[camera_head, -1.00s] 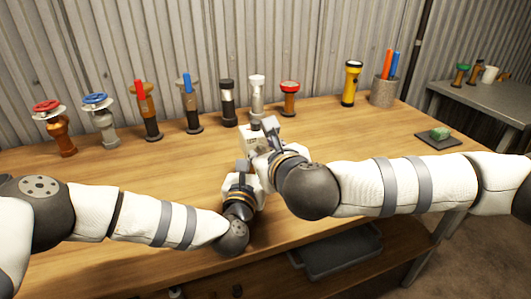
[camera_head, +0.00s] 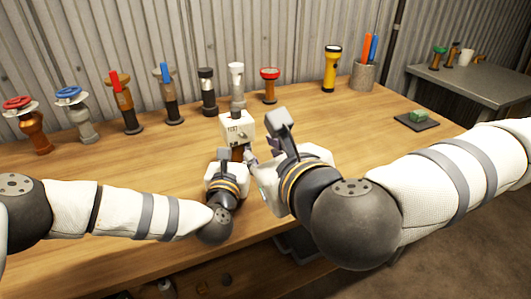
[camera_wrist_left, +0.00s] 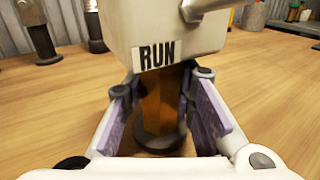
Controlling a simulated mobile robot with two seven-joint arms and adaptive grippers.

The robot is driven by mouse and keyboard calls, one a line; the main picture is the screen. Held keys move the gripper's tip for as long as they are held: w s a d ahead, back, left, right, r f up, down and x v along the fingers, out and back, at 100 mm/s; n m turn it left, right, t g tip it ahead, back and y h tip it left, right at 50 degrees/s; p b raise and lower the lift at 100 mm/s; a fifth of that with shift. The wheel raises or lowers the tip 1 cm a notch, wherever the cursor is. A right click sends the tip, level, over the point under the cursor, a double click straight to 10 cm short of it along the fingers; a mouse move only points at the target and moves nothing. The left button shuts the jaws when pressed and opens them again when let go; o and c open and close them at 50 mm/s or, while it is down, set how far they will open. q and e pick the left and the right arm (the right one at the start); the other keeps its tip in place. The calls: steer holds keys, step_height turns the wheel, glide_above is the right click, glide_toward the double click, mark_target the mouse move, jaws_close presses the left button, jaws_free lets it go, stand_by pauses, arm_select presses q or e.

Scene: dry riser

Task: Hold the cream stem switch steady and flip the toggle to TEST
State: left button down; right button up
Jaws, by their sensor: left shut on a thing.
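The cream switch (camera_head: 238,127) stands upright on the wooden bench, a cream box on a brown stem with a dark base. In the left wrist view, its box (camera_wrist_left: 165,25) carries a RUN label (camera_wrist_left: 159,54), and the metal toggle (camera_wrist_left: 205,8) on its face slants up to the right, partly cut off. My left gripper (camera_wrist_left: 160,105) has its purple-padded fingers on either side of the brown stem (camera_wrist_left: 165,92), shut on it below the box. My right gripper (camera_head: 256,165) is beside the switch, low and to the right; its fingers are mostly hidden by its own wrist.
A row of valves and torches stands behind, including a white torch (camera_head: 237,85) and a red-topped piece (camera_head: 269,84). A yellow torch (camera_head: 331,68) and a pen cup (camera_head: 363,76) stand back right. A dark pad (camera_head: 416,121) holds a green block. The bench's right middle is clear.

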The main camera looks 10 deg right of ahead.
arm_select(q)
steer(key=c, duration=1.3)
jaws_free()
